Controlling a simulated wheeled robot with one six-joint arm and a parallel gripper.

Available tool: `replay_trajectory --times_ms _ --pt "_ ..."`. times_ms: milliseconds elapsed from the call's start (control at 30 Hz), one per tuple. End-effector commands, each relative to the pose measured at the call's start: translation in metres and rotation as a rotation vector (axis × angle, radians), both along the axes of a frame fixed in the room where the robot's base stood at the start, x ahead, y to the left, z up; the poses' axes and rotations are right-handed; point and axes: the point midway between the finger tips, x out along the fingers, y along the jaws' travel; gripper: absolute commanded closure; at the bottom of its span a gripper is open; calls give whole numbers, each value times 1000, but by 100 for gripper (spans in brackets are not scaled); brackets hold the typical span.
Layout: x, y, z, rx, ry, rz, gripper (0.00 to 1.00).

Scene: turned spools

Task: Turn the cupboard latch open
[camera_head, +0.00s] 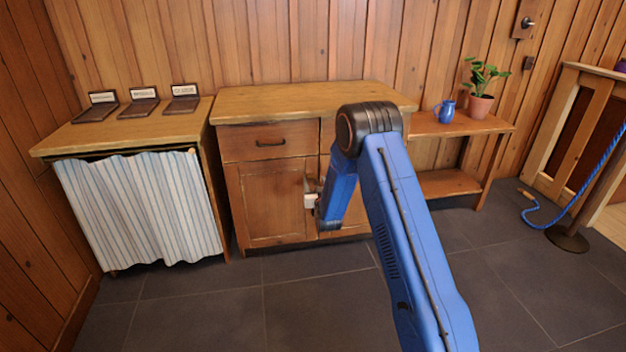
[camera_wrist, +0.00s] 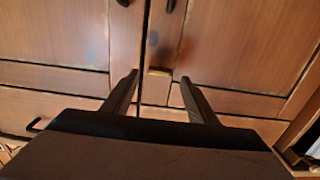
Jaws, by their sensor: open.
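The wooden cupboard (camera_head: 272,200) stands against the back wall, with a drawer above its doors. In the wrist view, two cupboard doors (camera_wrist: 60,38) meet at a narrow upright strip. A small wooden latch block (camera_wrist: 157,86) sits at the foot of this strip in the picture. My gripper (camera_wrist: 159,76) is open, with one dark finger on each side of the latch. The fingers look apart from it; I cannot tell how far they are from the door face. In the head view, my blue arm hides the latch and most of my gripper.
A curtained counter (camera_head: 140,210) with several labelled dark trays stands left of the cupboard. On the right, a low shelf (camera_head: 465,125) holds a blue jug (camera_head: 446,111) and a potted plant (camera_head: 480,103). A blue rope (camera_head: 590,175) hangs far right. The tiled floor in front is clear.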

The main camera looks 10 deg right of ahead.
Motion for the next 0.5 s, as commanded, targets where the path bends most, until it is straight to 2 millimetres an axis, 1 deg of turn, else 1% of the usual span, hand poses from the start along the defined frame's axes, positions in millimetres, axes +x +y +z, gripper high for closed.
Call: replay_trajectory --times_ms 33,100,200,333,500 --pt "8 0 0 0 0 0 47" --pt "18 0 0 0 -1 0 47" --pt "28 0 0 0 0 0 47" --pt "35 0 0 0 0 0 47" --pt "38 0 0 0 0 0 47"
